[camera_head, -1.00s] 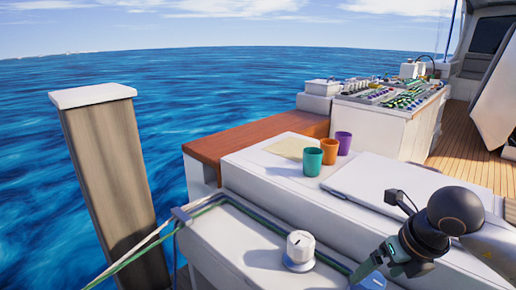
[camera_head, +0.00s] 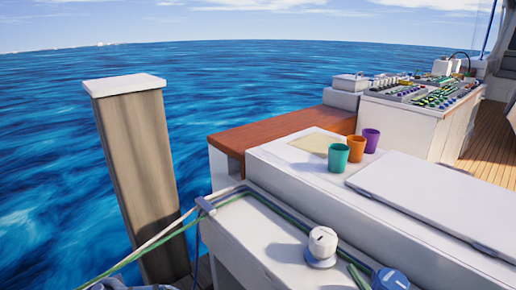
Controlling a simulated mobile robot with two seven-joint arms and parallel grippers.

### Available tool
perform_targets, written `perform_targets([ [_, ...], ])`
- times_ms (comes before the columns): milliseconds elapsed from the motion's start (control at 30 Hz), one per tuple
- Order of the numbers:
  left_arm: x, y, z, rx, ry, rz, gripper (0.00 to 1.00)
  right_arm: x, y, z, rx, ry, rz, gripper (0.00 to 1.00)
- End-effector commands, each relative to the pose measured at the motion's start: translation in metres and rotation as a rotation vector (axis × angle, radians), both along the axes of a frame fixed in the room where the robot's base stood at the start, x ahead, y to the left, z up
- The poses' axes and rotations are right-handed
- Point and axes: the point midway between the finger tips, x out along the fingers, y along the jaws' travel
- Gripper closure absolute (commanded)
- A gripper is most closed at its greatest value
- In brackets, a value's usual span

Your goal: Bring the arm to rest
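Neither of my grippers shows in the head view, and no arm of mine can be made out for certain. A white knob (camera_head: 321,246) stands upright on the white ledge (camera_head: 255,245) at the lower middle. A blue knob (camera_head: 390,280) is at the bottom edge to its right, partly cut off by the frame. A green rope (camera_head: 262,196) runs along the ledge and past the knobs. A dark shape at the bottom left edge is too cut off to identify.
A teal cup (camera_head: 338,158), an orange cup (camera_head: 355,149) and a purple cup (camera_head: 371,141) stand on the white deck box. A closed white hatch panel (camera_head: 430,200) lies at right. A wooden post (camera_head: 140,170) rises at left before open water. A control console (camera_head: 420,105) stands behind.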

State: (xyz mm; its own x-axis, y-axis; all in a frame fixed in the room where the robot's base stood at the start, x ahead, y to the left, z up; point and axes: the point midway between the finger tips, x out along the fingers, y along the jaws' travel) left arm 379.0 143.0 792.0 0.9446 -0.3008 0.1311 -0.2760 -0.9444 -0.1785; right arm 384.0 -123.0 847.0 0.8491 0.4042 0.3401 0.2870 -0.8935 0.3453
Motion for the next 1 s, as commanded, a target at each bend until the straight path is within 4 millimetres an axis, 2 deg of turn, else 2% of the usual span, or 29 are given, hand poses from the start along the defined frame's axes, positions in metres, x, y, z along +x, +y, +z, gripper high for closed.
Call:
perform_targets([
  [33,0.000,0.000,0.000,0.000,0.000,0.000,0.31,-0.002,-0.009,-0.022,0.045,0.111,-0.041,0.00],
  [133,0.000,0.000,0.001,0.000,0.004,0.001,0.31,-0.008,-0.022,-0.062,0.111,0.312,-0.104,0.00],
  [167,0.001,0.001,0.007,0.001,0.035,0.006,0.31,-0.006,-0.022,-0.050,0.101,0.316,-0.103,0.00],
  [200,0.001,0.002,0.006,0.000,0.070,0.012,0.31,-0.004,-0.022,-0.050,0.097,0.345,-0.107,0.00],
  [367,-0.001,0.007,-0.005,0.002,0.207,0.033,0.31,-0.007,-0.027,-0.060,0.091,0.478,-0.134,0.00],
  [533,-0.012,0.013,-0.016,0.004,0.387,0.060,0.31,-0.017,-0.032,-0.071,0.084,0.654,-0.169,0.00],
  [800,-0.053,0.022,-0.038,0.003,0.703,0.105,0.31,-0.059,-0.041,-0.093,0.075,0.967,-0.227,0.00],
  [1000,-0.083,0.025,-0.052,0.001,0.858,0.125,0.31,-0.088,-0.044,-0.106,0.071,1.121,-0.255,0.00],
])
